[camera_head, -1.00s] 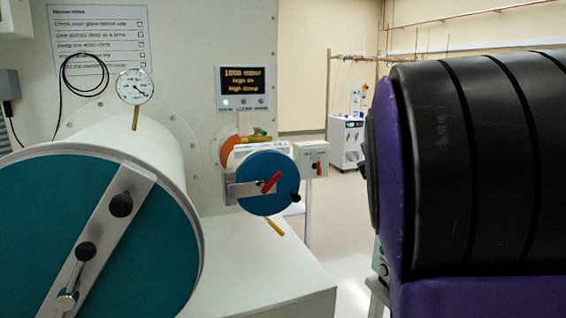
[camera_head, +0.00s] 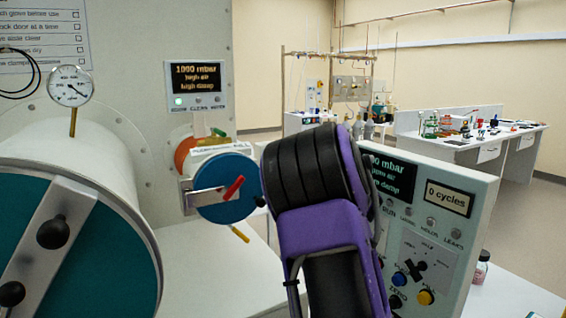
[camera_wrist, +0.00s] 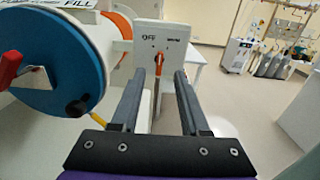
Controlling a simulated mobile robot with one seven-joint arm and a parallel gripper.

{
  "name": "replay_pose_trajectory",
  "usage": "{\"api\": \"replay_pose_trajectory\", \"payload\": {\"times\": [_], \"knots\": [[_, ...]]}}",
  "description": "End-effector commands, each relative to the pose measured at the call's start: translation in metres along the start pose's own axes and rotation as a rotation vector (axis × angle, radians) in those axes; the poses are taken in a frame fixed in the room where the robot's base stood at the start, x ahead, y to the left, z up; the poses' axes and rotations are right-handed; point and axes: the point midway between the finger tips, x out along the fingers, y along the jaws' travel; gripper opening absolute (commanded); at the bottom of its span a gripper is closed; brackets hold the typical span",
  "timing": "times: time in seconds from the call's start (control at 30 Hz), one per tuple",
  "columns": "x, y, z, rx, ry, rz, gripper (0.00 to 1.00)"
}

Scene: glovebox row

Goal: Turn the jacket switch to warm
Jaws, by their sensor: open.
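The jacket switch (camera_wrist: 159,62) shows in the wrist view as a small orange-red lever on a white box (camera_wrist: 161,36) marked OFF on the left and, less clearly, WARM on the right. I cannot tell its exact angle. My gripper (camera_wrist: 159,76) is open and empty, with its two dark fingers pointing toward the box. The lever appears between the fingertips in the picture; I see no contact. In the head view my purple and black arm hides the switch box and the gripper.
A round blue door (camera_head: 225,188) with a red handle (camera_head: 232,188) is left of my arm; it also shows close to the left finger in the wrist view (camera_wrist: 50,70). A large teal door (camera_head: 100,262) is at far left. A control panel (camera_head: 462,205) stands behind my arm, right.

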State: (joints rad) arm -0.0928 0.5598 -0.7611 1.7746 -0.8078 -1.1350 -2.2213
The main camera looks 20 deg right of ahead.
Motion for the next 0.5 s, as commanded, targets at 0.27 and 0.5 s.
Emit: {"api": "replay_pose_trajectory", "payload": {"times": [0.27, 0.5], "knots": [[0.063, 0.0, 0.001, -0.001, 0.002, 0.001, 0.45], [0.101, 0.0, 0.001, -0.001, 0.0, -0.001, 0.45]]}}
